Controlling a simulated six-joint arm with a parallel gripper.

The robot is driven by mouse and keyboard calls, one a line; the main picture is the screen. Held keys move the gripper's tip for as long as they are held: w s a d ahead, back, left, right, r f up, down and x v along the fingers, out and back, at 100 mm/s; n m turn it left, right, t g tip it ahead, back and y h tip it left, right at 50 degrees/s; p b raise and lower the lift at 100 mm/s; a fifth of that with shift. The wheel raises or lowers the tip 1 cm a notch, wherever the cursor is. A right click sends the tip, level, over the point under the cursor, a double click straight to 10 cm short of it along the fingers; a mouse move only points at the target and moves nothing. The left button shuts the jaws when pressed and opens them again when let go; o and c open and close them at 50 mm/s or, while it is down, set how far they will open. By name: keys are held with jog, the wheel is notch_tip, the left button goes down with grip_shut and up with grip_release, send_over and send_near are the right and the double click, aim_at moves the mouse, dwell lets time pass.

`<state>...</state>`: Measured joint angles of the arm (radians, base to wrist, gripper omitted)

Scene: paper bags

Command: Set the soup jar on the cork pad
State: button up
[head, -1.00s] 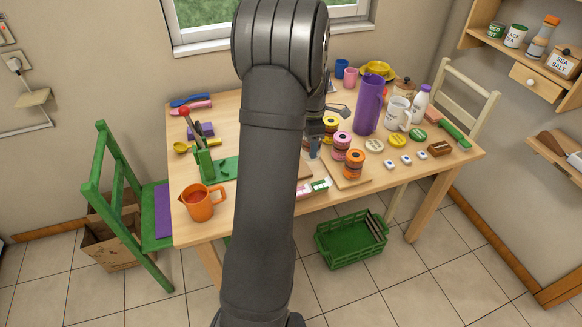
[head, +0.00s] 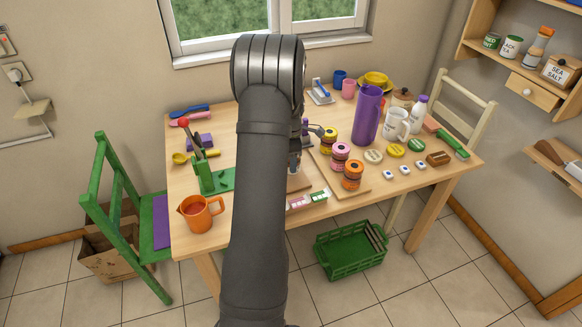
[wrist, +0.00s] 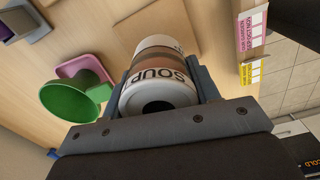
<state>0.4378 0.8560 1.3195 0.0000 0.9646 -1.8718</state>
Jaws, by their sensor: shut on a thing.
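The soup jar (wrist: 158,92) is white with a brown band and the word SOUP, and a dark round opening or end faces the wrist camera. My gripper (wrist: 165,72) is shut on it, one finger on each side. A flat tan square (wrist: 155,32), which looks like the cork pad, lies on the table just beyond the jar in the wrist view. The jar overlaps its edge there; I cannot tell whether they touch. In the head view my arm hides most of the gripper and jar; a brown patch (head: 299,181) shows beside the arm.
Pink and yellow labelled cards (wrist: 252,45) lie near the table edge.

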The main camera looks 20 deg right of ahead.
jog(key=shift+f, duration=1.9)
jog(key=shift+f, duration=0.2)
jog(key=o, duration=1.2)
jog(key=shift+r, duration=0.1)
notch_tip(320, 180, up, 12)
jog(key=shift+r, duration=0.1)
notch_tip(320, 180, down, 12)
jog(key=shift+f, duration=0.25)
jog(key=shift+r, duration=2.15)
